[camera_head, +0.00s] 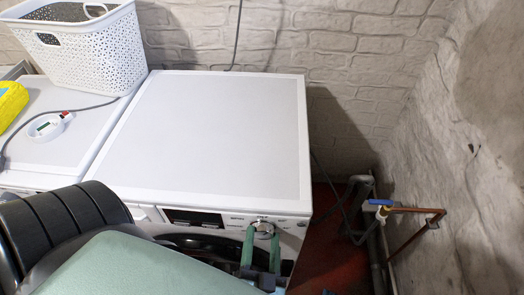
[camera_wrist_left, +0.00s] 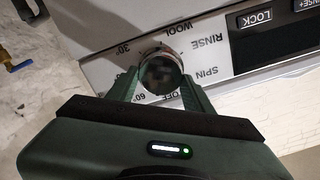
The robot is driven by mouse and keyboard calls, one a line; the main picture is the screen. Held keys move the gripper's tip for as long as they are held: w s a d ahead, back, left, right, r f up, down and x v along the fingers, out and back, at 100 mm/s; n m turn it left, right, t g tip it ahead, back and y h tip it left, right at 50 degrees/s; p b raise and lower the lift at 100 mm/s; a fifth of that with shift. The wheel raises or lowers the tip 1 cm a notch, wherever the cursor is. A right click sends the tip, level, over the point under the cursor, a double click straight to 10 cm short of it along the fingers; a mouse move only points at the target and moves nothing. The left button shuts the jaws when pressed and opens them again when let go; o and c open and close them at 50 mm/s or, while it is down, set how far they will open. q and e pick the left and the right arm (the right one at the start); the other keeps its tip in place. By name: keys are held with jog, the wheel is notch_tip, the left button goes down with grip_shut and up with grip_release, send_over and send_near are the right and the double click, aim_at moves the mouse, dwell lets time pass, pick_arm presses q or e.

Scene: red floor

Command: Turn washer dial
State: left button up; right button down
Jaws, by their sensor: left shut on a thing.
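The washer (camera_head: 215,130) is white and stands against the brick wall, seen from above. Its round metallic dial (camera_head: 264,228) sits near the right end of the front panel. In the left wrist view the dial (camera_wrist_left: 161,74) has labels around it such as WOOL, RINSE, SPIN, OFF and 30°. My left gripper (camera_head: 262,244) reaches the front panel from below, its two green fingers on either side of the dial. In the wrist view the left gripper (camera_wrist_left: 160,88) is shut on the dial. My right gripper is not in view.
A second white machine (camera_head: 75,135) stands at the left, bearing a white perforated basket (camera_head: 85,55), a yellow item (camera_head: 10,103) and a small round device with a cord. Pipes with a blue valve (camera_head: 381,202) stand right of the washer, above red floor.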

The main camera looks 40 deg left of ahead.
pick_arm(q)
jog(key=m+p, duration=0.1)
jog(key=m, duration=0.4)
jog(key=shift+d+m, duration=0.1)
jog(key=shift+m, duration=0.2)
jog(key=m+p, duration=0.2)
jog(key=m, duration=0.4)
jog(key=shift+w+f+p, duration=0.1)
jog(key=shift+p, duration=0.25)
jog(key=m+p, duration=0.1)
jog(key=m, duration=0.2)
jog(key=m+p, duration=0.1)
jog(key=m, duration=0.2)
jog(key=shift+f+m+p, duration=0.2)
jog(key=shift+m+p, duration=0.2)
jog(key=m+p, duration=0.1)
jog(key=m, duration=0.1)
jog(key=m+p, duration=0.1)
jog(key=m, duration=0.2)
jog(key=shift+f+m, duration=0.2)
jog(key=shift+m, duration=0.1)
jog(key=o, duration=1.3)
jog(key=shift+o, duration=0.2)
